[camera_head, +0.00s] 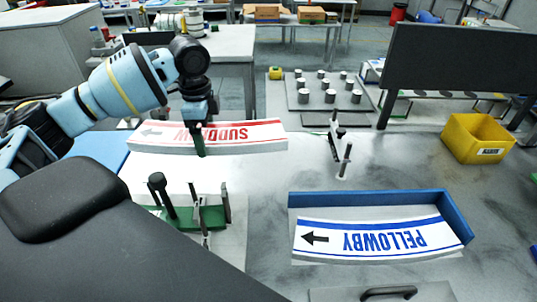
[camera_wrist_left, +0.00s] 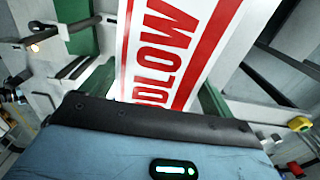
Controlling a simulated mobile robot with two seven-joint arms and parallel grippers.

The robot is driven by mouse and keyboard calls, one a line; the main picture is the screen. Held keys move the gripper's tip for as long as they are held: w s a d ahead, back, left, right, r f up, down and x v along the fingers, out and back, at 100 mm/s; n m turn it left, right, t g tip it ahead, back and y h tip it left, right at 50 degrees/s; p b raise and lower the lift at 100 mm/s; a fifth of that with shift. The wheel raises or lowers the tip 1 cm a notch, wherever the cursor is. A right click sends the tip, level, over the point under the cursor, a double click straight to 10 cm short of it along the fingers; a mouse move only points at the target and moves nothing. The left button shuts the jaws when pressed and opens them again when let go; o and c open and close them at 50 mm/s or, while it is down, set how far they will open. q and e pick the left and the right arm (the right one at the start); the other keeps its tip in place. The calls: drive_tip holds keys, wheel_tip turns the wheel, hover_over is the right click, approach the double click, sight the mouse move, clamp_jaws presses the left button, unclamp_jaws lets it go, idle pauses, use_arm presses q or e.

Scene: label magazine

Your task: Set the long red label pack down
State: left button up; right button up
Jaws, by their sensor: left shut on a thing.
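The long red label pack (camera_head: 245,135) is a thick, slightly curved white stack with red stripes and red lettering. In the left wrist view the pack (camera_wrist_left: 165,50) runs between the green fingers of my left gripper (camera_wrist_left: 150,70). My right gripper is not in view.
A blue-walled holder (camera_head: 455,215) contains a blue-lettered pack (camera_head: 370,238) at front right. A green fixture with dark posts (camera_head: 210,217) stands front left. A slim upright fixture (camera_head: 338,150) stands mid-table. A yellow bin (camera_head: 477,138) is at right, a grey plate with metal cylinders (camera_head: 310,97) behind.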

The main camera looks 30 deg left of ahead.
use_arm(q)
wheel_tip(320, 180, down, 8)
drive_tip(key=b, duration=0.3)
drive_tip(key=shift+f+b, duration=0.15)
drive_tip(key=shift+b, duration=0.15)
drive_tip(key=shift+w+d+r, duration=0.1)
drive_tip(key=shift+r, duration=0.1)
drive_tip(key=w+d, duration=0.2)
drive_tip(key=w, duration=0.2)
drive_tip(key=w+d+f, duration=0.1)
drive_tip(key=w+d, duration=0.1)
drive_tip(key=w, duration=0.2)
drive_tip(key=w+d, duration=0.3)
drive_tip(key=w, duration=0.2)
drive_tip(key=shift+f+b, duration=0.25)
drive_tip(key=shift+b, duration=0.05)
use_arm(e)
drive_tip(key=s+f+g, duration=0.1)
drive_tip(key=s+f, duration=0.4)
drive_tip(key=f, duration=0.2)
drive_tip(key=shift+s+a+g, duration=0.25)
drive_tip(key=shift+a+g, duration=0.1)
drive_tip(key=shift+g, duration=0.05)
